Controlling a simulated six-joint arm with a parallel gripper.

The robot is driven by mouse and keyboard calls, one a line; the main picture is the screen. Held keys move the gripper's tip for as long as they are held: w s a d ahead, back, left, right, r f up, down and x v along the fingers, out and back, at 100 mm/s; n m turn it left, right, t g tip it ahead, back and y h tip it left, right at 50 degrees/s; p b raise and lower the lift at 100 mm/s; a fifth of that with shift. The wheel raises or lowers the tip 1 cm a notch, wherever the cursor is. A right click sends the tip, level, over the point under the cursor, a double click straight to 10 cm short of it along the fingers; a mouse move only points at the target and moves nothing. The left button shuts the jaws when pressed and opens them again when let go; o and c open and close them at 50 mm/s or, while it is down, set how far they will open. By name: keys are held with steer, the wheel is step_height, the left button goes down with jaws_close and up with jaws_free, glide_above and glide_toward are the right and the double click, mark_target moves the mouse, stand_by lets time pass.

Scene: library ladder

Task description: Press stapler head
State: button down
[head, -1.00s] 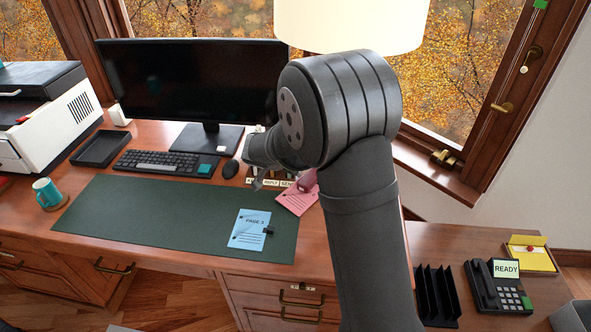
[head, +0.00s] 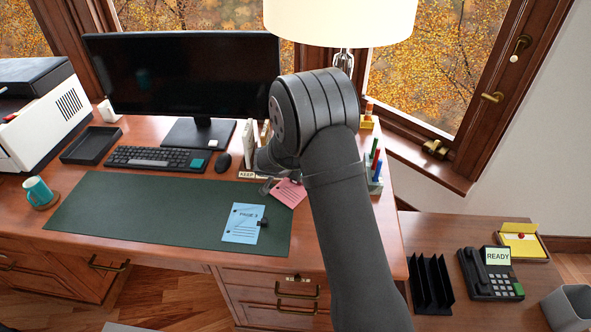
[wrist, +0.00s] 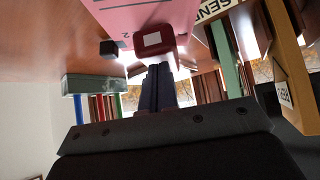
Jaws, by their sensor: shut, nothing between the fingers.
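A dark red block with a white label, which looks like the stapler (wrist: 152,41), shows in the wrist view at the edge of the pink sheet (wrist: 135,14). My gripper (wrist: 158,68) is shut and empty, its dark fingertips pointing at the red block's near side. I cannot tell whether they touch it. In the head view my gripper (head: 267,187) is low over the desk beside the pink sheet (head: 290,192), and my arm hides the stapler.
The lamp (head: 342,62) is behind. A blue page (head: 243,224) lies on the green desk mat (head: 120,215), which is mostly clear.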

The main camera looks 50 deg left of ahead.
steer(key=shift+s+d+f, duration=0.2)
steer(key=shift+s+f, duration=0.05)
steer(key=shift+f, duration=0.45)
steer(key=shift+s+d+f, duration=0.15)
steer(key=shift+s+f, duration=0.1)
steer(key=shift+f, duration=0.45)
steer(key=shift+a+r, duration=0.1)
steer(key=shift+r, duration=0.5)
steer(key=w+r+v, duration=0.2)
steer(key=v, duration=1.1)
steer(key=shift+a, duration=0.35)
steer(key=shift+f, duration=0.1)
